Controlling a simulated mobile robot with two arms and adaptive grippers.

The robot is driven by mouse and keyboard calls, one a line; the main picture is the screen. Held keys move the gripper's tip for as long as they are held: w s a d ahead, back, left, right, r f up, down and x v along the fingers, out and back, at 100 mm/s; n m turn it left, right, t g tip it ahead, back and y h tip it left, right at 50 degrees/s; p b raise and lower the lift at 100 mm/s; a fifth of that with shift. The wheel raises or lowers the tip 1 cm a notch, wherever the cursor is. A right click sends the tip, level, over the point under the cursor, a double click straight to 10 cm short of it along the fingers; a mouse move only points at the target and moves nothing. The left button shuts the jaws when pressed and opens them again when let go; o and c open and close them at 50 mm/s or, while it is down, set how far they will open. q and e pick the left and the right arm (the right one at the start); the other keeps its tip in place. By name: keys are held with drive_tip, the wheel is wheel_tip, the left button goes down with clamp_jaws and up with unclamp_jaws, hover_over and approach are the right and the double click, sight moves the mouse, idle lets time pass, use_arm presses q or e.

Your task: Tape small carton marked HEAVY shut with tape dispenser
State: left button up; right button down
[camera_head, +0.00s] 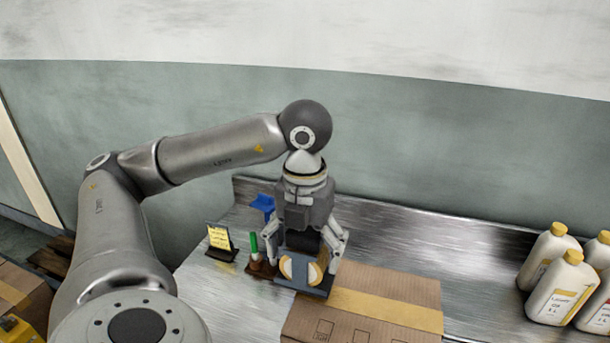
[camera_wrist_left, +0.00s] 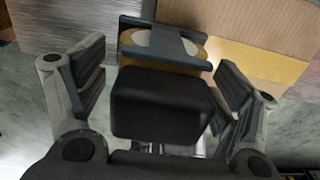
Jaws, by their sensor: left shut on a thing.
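My left gripper (camera_head: 304,254) is shut on the tape dispenser (camera_head: 303,276), a dark blue-grey frame with tan tape rolls. I cannot read a HEAVY mark. The carton also shows in the left wrist view (camera_wrist_left: 270,20). My right gripper is not in view.
White bottles (camera_head: 562,287) with yellow caps stand at the bench's right. A yellow note stand (camera_head: 220,241), a green-handled tool (camera_head: 254,246) and a blue item (camera_head: 263,203) are left of the gripper. The metal bench (camera_head: 470,255) is clear between carton and bottles.

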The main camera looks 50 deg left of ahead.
use_arm(q)
wheel_tip(320, 180, up, 6)
drive_tip(key=p, duration=0.4)
drive_tip(key=shift+f, duration=0.1)
idle(0.8)
